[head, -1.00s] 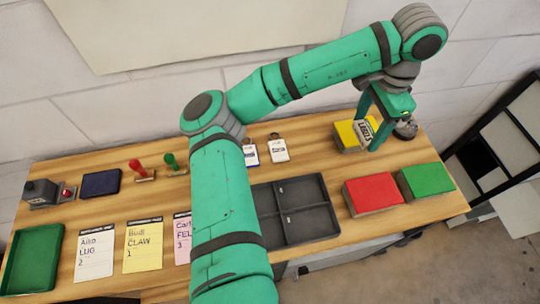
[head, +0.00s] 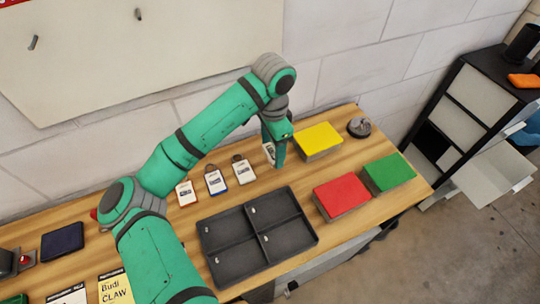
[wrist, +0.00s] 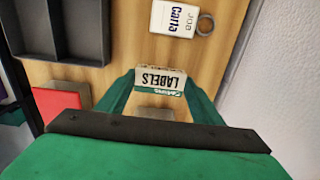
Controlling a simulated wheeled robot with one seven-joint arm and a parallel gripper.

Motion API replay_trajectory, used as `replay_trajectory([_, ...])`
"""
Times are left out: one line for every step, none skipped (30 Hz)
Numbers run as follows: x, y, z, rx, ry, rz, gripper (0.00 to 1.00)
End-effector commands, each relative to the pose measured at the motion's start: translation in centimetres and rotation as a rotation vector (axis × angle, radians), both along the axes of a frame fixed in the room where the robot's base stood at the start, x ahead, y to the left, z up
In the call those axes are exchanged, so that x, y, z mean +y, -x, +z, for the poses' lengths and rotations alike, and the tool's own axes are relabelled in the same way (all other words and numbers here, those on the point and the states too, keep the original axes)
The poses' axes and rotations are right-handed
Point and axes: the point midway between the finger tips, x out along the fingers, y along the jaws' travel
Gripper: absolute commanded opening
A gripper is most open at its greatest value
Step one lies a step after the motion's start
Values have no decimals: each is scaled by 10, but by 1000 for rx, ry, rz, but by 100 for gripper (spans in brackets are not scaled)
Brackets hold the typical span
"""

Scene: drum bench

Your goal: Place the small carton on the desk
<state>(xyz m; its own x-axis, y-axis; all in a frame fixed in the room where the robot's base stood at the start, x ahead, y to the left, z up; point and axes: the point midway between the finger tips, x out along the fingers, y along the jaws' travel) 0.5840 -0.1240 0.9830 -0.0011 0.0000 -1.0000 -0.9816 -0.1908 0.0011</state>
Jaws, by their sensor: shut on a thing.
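The small carton, white with a dark "LABELS" print and a green band, is between the fingers of my gripper in the wrist view (wrist: 160,78). In the head view my gripper (head: 274,148) is over the back of the wooden desk (head: 240,183), just left of the yellow-topped box. It is shut on the carton, whose pale side (head: 267,152) shows partly behind a finger. I cannot tell whether the carton touches the desk top.
The yellow-topped box (head: 318,138) stands right of my gripper, with a dark round object (head: 359,127) beyond. Several badges, including a blue-edged one (head: 216,182), lie to the left. A dark divided tray (head: 204,240), a red box (head: 341,193) and a green box (head: 389,172) are in front.

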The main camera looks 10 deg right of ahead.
Motion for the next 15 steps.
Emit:
replay_trajectory([2, -1, -2, 0, 0, 2, 38])
replay_trajectory([3, -1, -4, 0, 0, 2, 38])
replay_trajectory([6, -2, -7, 0, 1, 3, 38])
replay_trajectory([8, -3, -9, 0, 0, 4, 38])
replay_trajectory([9, -3, -13, 0, -1, 2, 38])
replay_trajectory([8, -3, -20, 1, -1, 1, 38])
replay_trajectory([8, -3, -24, 1, 0, 2, 38])
replay_trajectory([8, -3, -29, 1, -2, 2, 38])
replay_trajectory([8, -3, -34, 1, -1, 2, 38])
replay_trajectory([8, -3, -36, 1, 0, 2, 38])
replay_trajectory([8, -3, -39, 1, 0, 2, 38])
replay_trajectory([8, -3, -40, 1, -1, 1, 38])
replay_trajectory([8, -3, -40, 0, 0, 1, 38])
replay_trajectory([8, -3, -40, 0, 0, 1, 38])
replay_trajectory([8, -3, -40, 0, 0, 1, 38])
